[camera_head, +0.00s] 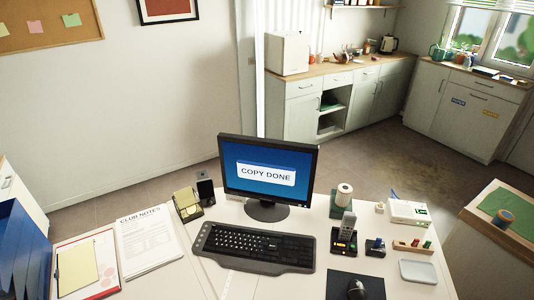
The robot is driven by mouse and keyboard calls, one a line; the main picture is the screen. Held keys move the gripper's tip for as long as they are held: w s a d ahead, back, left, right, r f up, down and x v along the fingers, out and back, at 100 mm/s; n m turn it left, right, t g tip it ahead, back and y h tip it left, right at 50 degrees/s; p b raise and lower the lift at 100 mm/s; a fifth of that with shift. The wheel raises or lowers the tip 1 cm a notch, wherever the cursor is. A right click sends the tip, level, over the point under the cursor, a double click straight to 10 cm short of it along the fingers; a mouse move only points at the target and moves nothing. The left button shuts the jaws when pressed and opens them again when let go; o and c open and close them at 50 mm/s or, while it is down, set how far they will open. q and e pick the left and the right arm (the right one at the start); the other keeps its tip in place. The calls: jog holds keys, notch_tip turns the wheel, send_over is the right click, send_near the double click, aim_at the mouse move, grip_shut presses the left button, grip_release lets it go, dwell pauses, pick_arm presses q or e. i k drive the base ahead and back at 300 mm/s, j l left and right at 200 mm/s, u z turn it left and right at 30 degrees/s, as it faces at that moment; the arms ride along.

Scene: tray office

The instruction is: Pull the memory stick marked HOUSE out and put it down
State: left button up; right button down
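The monitor (267,171) shows "COPY DONE" on a blue screen. No marking HOUSE can be read here, so I cannot tell which thing is the memory stick. A grey upright piece (348,224) stands in or behind a small black device (344,243) with orange lights, right of the keyboard. A white box (408,212) with a green light sits at the desk's right. A wooden holder (407,247) carries small red and green pieces. Neither of my grippers is in view.
A keyboard (254,247) lies before the monitor. A small black item (375,247), a shallow grey tray (418,271) and a mouse on a dark mat (345,282) crowd the right. Papers (148,243) and a clipboard (87,266) lie left. Some white desktop is bare.

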aim_at(378, 242)
jog(key=i+l+z, duration=0.1)
jog(key=l+z, duration=0.2)
jog(key=z, duration=0.15)
jog(key=i+l+z, duration=0.15)
jog(key=z, duration=0.35)
jog(key=i+l, duration=0.05)
